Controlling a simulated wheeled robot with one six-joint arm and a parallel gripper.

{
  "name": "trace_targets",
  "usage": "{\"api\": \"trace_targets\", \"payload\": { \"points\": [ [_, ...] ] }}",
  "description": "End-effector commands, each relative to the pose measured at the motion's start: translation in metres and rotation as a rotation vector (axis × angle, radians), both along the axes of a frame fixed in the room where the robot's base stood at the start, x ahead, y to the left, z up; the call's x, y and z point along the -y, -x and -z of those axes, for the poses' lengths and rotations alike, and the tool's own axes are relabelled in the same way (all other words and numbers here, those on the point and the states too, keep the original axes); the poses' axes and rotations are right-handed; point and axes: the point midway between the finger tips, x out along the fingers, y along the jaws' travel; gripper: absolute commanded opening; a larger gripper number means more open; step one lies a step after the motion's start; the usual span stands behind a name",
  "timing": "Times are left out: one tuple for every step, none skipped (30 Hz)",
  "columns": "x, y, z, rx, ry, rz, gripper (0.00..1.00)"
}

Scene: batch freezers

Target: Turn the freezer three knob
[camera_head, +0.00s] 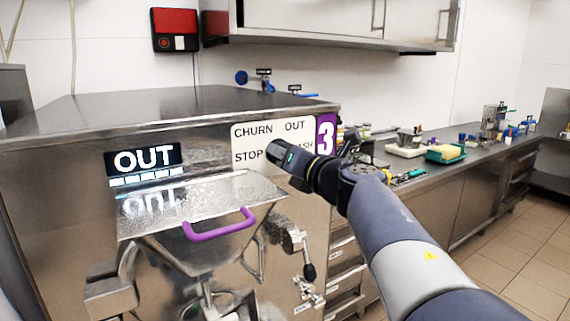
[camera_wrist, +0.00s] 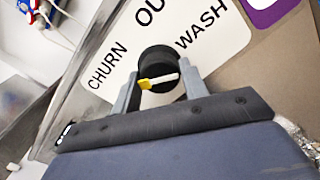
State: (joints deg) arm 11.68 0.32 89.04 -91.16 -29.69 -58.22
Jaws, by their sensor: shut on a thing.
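The freezer three knob (camera_wrist: 157,62) is round and black, with a white pointer bar that has a yellow end. In the wrist view the yellow end points left and slightly down. The label plate (camera_head: 257,131) carries CHURN, OUT, STOP and WASH; WASH is partly covered in the head view and STOP is hidden in the wrist view. My gripper (camera_wrist: 160,85) is shut on the knob, with a grey finger on each side. In the head view my gripper (camera_head: 284,153) is against the plate and hides the knob. The freezer display (camera_head: 146,160) reads OUT.
A purple plate (camera_head: 326,136) with a white 3 is beside the label. Below left are the hopper lid with its purple handle (camera_head: 219,226) and a lever with a black knob (camera_head: 309,272).

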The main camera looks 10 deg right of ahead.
Motion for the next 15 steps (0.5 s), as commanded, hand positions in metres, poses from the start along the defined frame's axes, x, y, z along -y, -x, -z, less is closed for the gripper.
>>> {"api": "trace_targets", "payload": {
  "points": [
    [-0.0002, 0.0001, 0.0006, 0.019, 0.043, -0.001, 0.19],
    [-0.0002, 0.0001, 0.0004, 0.028, 0.070, -0.001, 0.19],
    [-0.0003, 0.0001, 0.0005, 0.039, 0.105, 0.000, 0.19],
    [-0.0003, 0.0001, 0.0007, 0.047, 0.131, 0.000, 0.19],
    [-0.0003, 0.0001, 0.0007, 0.056, 0.156, 0.000, 0.19],
    [-0.0002, 0.0001, 0.0004, 0.066, 0.189, 0.000, 0.19],
    [-0.0003, 0.0001, 0.0003, 0.074, 0.214, 0.000, 0.19],
    [-0.0002, 0.0001, 0.0002, 0.082, 0.237, 0.000, 0.19],
    [-0.0003, 0.0001, 0.0001, 0.091, 0.267, 0.000, 0.19],
    [-0.0002, 0.0001, 0.0001, 0.098, 0.289, 0.000, 0.19],
    [-0.0002, 0.0001, 0.0002, 0.105, 0.309, 0.001, 0.19],
    [-0.0003, 0.0001, 0.0001, 0.113, 0.336, 0.001, 0.19],
    [-0.0002, 0.0001, -0.0002, 0.119, 0.353, 0.001, 0.19],
    [-0.0002, 0.0001, -0.0005, 0.125, 0.370, 0.001, 0.19],
    [-0.0002, 0.0001, -0.0006, 0.132, 0.393, 0.001, 0.19]
  ]
}}
